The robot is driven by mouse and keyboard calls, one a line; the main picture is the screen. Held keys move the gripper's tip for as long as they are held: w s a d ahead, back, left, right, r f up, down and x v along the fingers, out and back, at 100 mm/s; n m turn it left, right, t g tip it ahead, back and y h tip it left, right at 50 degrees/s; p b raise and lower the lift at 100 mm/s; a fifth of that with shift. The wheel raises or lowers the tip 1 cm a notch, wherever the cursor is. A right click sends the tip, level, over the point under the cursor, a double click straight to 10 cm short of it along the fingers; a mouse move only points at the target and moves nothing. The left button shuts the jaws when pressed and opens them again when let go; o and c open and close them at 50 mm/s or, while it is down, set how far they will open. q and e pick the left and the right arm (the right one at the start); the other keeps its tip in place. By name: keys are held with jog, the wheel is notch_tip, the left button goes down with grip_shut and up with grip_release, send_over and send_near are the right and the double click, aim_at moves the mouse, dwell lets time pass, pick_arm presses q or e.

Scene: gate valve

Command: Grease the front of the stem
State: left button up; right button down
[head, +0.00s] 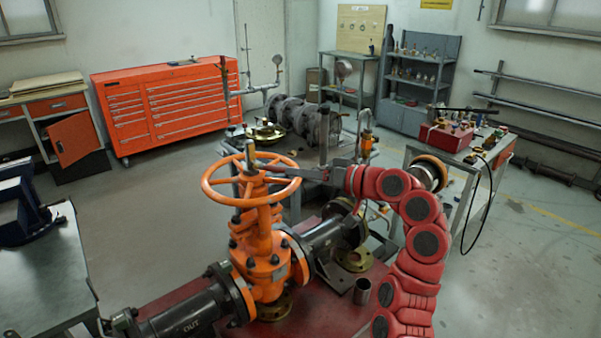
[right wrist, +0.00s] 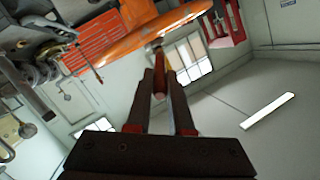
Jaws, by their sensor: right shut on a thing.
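The orange gate valve (head: 262,235) stands on a red-topped bench, with its round orange handwheel (head: 210,185) on top. The bare stem (head: 250,155) sticks up through the wheel hub. My right gripper (head: 308,170) comes in from the right at wheel height and is shut on a slim red-handled tool (head: 283,172), whose end points left to the hub. Whether its tip touches the stem I cannot tell. In the right wrist view, the tool (right wrist: 158,75) lies between the fingers, with the orange wheel rim (right wrist: 150,35) beyond. My left gripper is out of view.
Dark pipes (head: 190,312) run from both sides of the valve. A small metal cup (head: 362,291) stands on the red bench top (head: 325,312) near my right arm. A cart (head: 455,190) with a red box is at right. An orange tool cabinet (head: 165,105) stands behind.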

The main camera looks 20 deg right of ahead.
jog(key=shift+s+d+p, duration=0.15)
jog(key=shift+s+d, duration=0.2)
jog(key=shift+s, duration=0.6)
jog(key=shift+s+d+p, duration=0.15)
jog(key=shift+s+d, duration=0.15)
jog(key=shift+s, duration=0.6)
jog(key=shift+s+d+p, duration=0.15)
jog(key=shift+s+d, duration=0.2)
jog(key=shift+s, duration=0.6)
jog(key=s, duration=0.1)
jog(key=s+d+p, duration=0.1)
jog(key=s, duration=0.1)
jog(key=shift+w, duration=0.1)
